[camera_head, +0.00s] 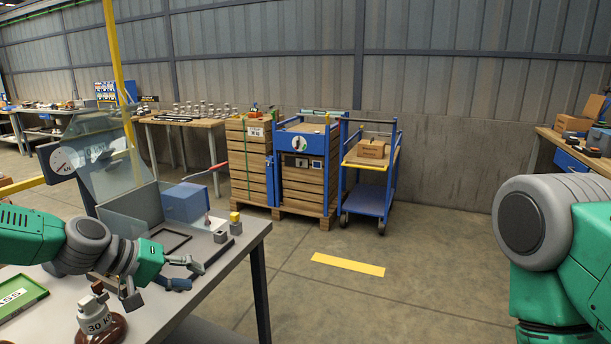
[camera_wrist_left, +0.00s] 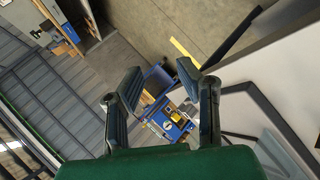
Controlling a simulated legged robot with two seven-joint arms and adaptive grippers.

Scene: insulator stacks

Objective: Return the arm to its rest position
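My left arm (camera_head: 85,245) reaches in from the left over the grey workbench in the head view. Its gripper (camera_head: 188,273) is above the bench near its front edge. In the left wrist view the two fingers of the left gripper (camera_wrist_left: 160,78) stand well apart with nothing held between them. My right arm (camera_head: 545,230) shows at the right edge of the head view, bent beside the open floor. Its gripper is outside the frame. A brown and grey insulator (camera_head: 97,318) marked 30 k stands on the bench, below and left of the left gripper.
A green tray (camera_head: 22,296) lies at the bench's left. A blue cart (camera_head: 368,200) stands farther back. Floor at centre right is clear.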

